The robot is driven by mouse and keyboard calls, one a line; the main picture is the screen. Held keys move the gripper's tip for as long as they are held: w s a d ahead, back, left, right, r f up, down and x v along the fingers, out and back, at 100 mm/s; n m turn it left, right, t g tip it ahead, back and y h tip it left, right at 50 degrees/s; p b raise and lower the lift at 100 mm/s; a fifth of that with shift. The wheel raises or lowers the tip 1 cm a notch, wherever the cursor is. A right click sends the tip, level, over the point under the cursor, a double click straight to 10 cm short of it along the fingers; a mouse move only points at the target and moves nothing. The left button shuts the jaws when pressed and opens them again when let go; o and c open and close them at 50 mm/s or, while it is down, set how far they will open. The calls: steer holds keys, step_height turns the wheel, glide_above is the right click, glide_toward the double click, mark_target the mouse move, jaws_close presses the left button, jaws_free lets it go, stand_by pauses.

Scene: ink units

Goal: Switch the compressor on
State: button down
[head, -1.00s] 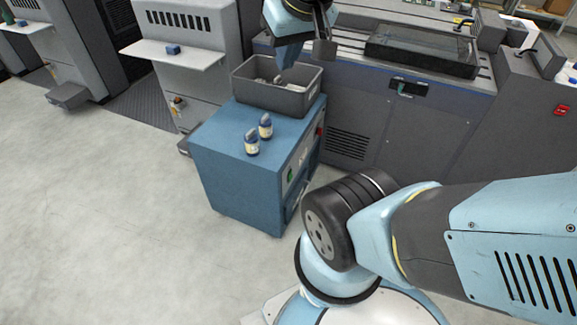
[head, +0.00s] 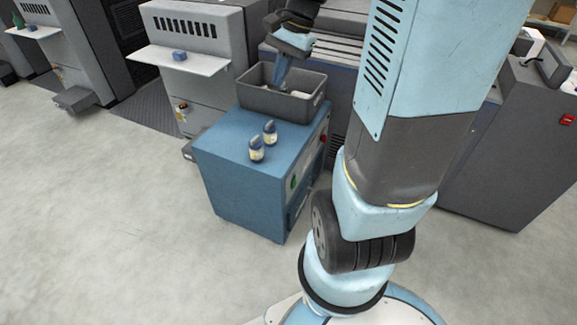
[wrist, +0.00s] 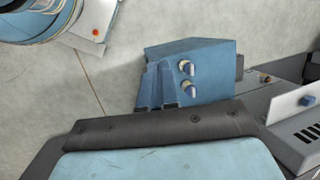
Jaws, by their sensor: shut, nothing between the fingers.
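The compressor (head: 232,185) looks to be the blue cabinet on the floor in the head view. Its right-hand face carries a green switch (head: 294,183) and a red knob (head: 323,138). I cannot tell the switch's position. My gripper (head: 281,84) is shut and empty, pointing down in front of or over the grey bin on the cabinet's top; its height above it is unclear. In the wrist view my gripper's blue fingers (wrist: 158,85) overlap the cabinet (wrist: 215,56), whose panel with the controls I cannot make out there.
An open grey bin (head: 262,98) with contents stands on the cabinet's back. Two small blue-capped bottles (head: 257,150) stand in front of it. Grey machines (head: 195,50) line the back and a dark cabinet (head: 515,150) stands right.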

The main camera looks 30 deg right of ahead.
steer(key=w+d+f+m+y, duration=0.2)
steer(key=w+d+f+m, duration=0.2)
steer(key=f, duration=0.2)
steer(key=w+d+f+m+y, duration=0.2)
steer(key=w+d+f+m, duration=0.2)
steer(key=f, duration=0.3)
steer(key=m+t+y, duration=0.2)
steer(key=m+y, duration=0.2)
steer(key=m, duration=0.6)
glide_above(294, 182)
steer(key=s+d, duration=0.4)
steer(key=d, duration=0.1)
step_height(294, 182, down, 16)
steer(key=s+d+f+m+t, duration=0.2)
steer(key=f+m, duration=0.4)
steer(key=f, duration=0.4)
steer(key=s+d+f+m+t+h, duration=0.1)
steer(key=s+f+m+t, duration=0.3)
steer(key=f, duration=0.6)
steer(key=s+d+f+m+t, duration=0.3)
steer(key=f+m, duration=0.5)
steer(key=f, duration=0.3)
steer(key=shift+d+t+h, duration=0.2)
steer(key=shift+t+h, duration=0.2)
steer(key=shift+t, duration=0.3)
steer(key=x, duration=1.4)
